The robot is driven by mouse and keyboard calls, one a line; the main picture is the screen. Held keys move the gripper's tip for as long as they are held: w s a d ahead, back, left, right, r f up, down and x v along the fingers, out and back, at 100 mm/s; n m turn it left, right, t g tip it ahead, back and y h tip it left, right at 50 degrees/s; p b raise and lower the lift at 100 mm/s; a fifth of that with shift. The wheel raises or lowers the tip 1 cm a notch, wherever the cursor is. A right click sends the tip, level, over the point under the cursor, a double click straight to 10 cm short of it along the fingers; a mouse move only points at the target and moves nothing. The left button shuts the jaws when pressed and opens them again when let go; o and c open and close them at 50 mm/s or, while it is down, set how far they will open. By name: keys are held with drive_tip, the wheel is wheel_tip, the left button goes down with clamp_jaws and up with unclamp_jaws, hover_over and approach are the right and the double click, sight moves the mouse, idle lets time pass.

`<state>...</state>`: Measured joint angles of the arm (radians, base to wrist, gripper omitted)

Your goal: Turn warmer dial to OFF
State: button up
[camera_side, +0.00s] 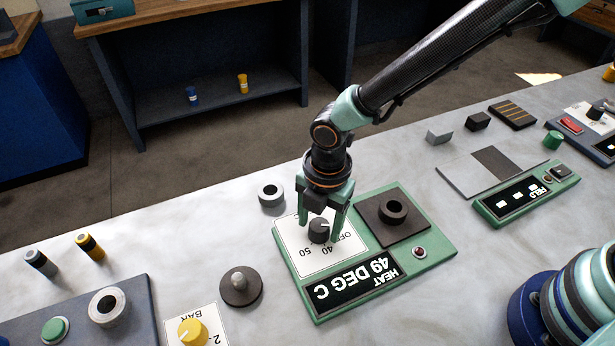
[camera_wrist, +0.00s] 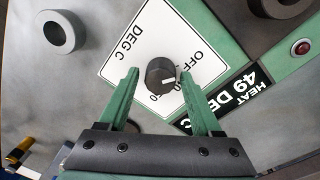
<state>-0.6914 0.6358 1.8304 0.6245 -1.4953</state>
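The warmer dial (camera_side: 319,231) is a dark round knob with a white mark on a white plate (camera_side: 292,243) reading OFF, 40 and 50. In the wrist view the dial (camera_wrist: 161,73) sits between my fingertips, its mark towards the right, with a label partly hidden beside it. The green warmer panel (camera_side: 440,248) has a display (camera_side: 352,281) reading "HEAT 49 DEG C". My gripper (camera_side: 322,218) points down over the dial. In the wrist view my gripper (camera_wrist: 160,75) is open, with gaps between both fingers and the dial; contact is not visible.
A dark pad with a black ring (camera_side: 393,210) and a red button (camera_side: 419,252) are on the panel's right. A grey ring (camera_side: 271,194) stands behind it. A dark disc with a peg (camera_side: 240,285) and yellow knob (camera_side: 192,332) are left. Bare bench lies between.

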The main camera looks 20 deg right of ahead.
sight(323, 226)
idle(0.3)
wheel_tip(323, 226, up, 12)
drive_tip(key=shift+s+d, duration=0.25)
idle(0.4)
drive_tip(key=s+d+r+m+t, duration=0.1)
drive_tip(key=d+r+m, duration=0.2)
drive_tip(key=d+m, duration=0.5)
drive_tip(key=s+d+r+m+t, duration=0.1)
drive_tip(key=d+r+m, duration=0.3)
drive_tip(key=d+m, duration=0.4)
drive_tip(key=s+d+r+m+t, duration=0.2)
drive_tip(key=d+r+m+t, duration=0.1)
drive_tip(key=d+m, duration=0.6)
drive_tip(key=shift+d+r, duration=0.35)
drive_tip(key=shift+d, duration=0.7)
